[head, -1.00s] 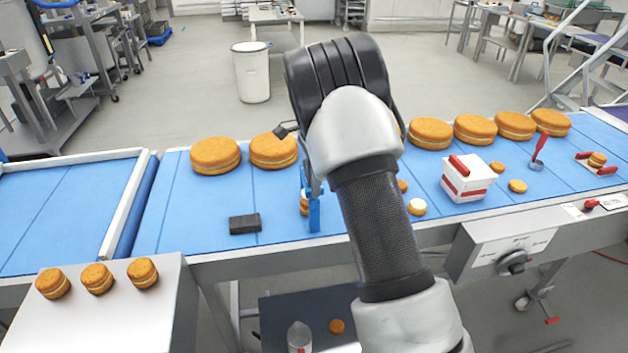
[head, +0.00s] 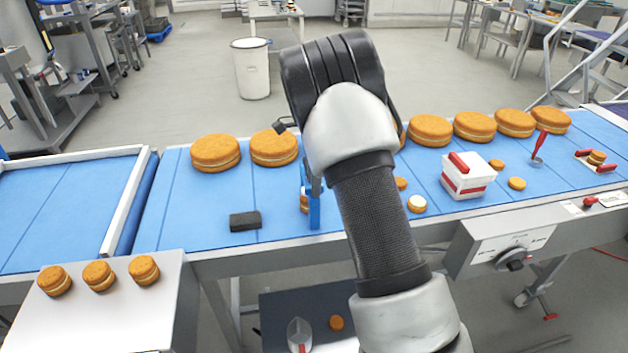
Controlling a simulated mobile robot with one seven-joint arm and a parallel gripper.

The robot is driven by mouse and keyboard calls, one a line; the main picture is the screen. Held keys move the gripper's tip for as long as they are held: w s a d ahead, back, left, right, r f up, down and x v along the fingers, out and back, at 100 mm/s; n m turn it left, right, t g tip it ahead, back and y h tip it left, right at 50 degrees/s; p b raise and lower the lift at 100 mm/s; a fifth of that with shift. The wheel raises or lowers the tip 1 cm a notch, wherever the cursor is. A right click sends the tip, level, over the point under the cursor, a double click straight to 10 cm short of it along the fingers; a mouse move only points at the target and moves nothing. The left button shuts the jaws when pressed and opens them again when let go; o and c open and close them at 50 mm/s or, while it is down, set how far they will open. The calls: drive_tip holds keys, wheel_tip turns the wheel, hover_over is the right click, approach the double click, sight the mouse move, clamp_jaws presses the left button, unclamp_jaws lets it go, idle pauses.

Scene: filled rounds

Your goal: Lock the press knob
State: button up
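A black round knob (head: 515,260) sits on a white control panel (head: 495,248) on the front side of the conveyor, at the right. A small red knob (head: 590,201) sits on the rail further right. I cannot tell for certain which of them is the press knob, nor whether either is locked. My gripper (head: 309,208) points down over the blue belt, well left of both knobs, with its blue fingers showing. A small round cake (head: 303,203) shows partly behind the fingers. My arm hides much of the gripper, so its opening and any grip are unclear.
A white box with a red handle (head: 467,176), a red-handled tool (head: 540,147) and small cakes stand on the blue belt (head: 280,212). Large cakes (head: 215,152) line its far side. A dark block (head: 245,221) lies left of my gripper. Several cakes sit on the left metal box (head: 120,320).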

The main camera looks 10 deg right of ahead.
wheel_tip(320, 180, up, 17)
drive_tip(key=shift+r, duration=0.2)
idle(0.5)
